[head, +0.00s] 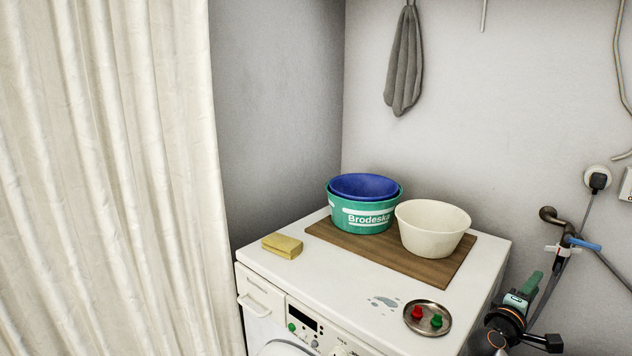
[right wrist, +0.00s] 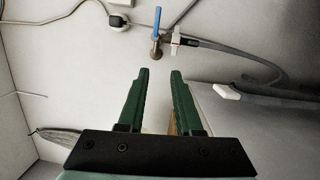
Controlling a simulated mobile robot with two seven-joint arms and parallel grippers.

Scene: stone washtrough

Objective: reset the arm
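My right gripper (head: 530,284) is at the lower right of the head view, beside the right edge of the washing machine and in front of the wall. In the right wrist view its two green fingers (right wrist: 160,76) stand apart with nothing between them. It points toward the wall, where a tap with a blue lever (right wrist: 157,22) shows beyond the fingertips. My left gripper is not in view.
The white washing machine (head: 345,280) carries a wooden board (head: 385,252) with a green tub (head: 363,217), a blue bowl (head: 365,185) inside it, and a cream bowl (head: 432,240). A yellow sponge (head: 282,246) and metal dish (head: 411,322) sit nearby. A curtain (head: 110,180) hangs left.

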